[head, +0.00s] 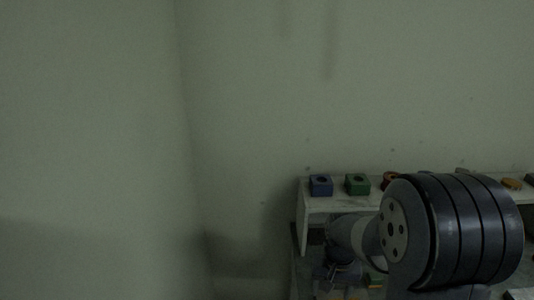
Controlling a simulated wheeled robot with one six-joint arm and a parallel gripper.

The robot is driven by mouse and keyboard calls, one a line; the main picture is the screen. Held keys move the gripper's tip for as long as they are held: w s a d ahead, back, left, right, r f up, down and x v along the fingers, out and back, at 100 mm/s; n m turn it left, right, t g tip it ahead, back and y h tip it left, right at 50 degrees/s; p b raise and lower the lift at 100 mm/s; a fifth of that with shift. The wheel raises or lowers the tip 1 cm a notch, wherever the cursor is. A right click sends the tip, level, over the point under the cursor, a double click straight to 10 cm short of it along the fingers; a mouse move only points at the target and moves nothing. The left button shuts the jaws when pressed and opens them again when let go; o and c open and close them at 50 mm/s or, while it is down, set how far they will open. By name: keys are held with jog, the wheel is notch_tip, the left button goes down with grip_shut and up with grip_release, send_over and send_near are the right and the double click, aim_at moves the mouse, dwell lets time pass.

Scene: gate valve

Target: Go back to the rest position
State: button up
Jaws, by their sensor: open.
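My arm fills the lower right of the head view, with a large dark ribbed joint in front. Beyond it, a paler link leads down to my gripper (338,274), small and dim at the bottom of the view. My gripper is open, with nothing seen in it; its fingertips are hard to make out. No gate valve can be made out in this view.
A white shelf (303,208) stands against the wall, behind my arm. Bare floor and walls lie left.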

jog(key=shift+a+f+b, duration=0.15)
jog(key=shift+f+b, duration=0.15)
jog(key=shift+f, duration=0.45)
jog(key=shift+f+b, duration=0.5)
jog(key=shift+f, duration=0.2)
jog(key=shift+r, duration=0.15)
